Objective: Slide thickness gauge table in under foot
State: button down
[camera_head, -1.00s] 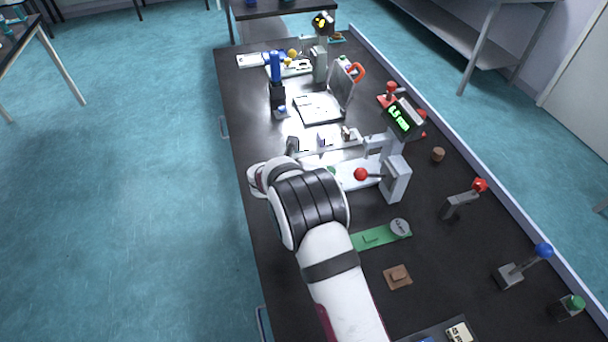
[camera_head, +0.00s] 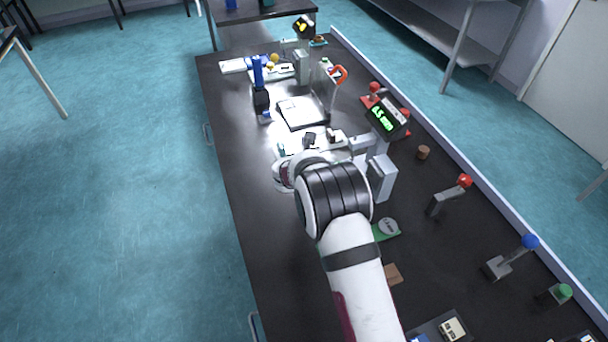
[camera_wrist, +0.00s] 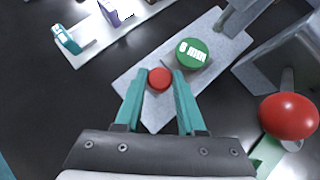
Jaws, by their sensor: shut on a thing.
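The thickness gauge stands right of my arm in the head view, with a lit green display (camera_head: 383,119) and a grey column (camera_head: 382,177). In the wrist view a pale grey plate, seemingly the gauge table (camera_wrist: 143,112), lies below my gripper (camera_wrist: 158,80). It carries a small red knob (camera_wrist: 159,79) and a green disc marked "0 mm" (camera_wrist: 193,53). My teal fingers are shut on the red knob. A grey gauge part (camera_wrist: 243,14) is at the plate's upper right end. I cannot make out the foot.
A large red ball (camera_wrist: 289,116) sits close to the right of my gripper. A white strip with small blocks (camera_wrist: 92,38) lies at upper left in the wrist view. A levered stand with a red ball (camera_head: 464,181) is farther right. The bench's left side is clear.

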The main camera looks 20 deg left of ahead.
jog(key=shift+d, duration=0.1)
jog(key=c, duration=0.5)
grip_release()
jog(key=v, duration=1.5)
jog(key=shift+s+r, duration=0.25)
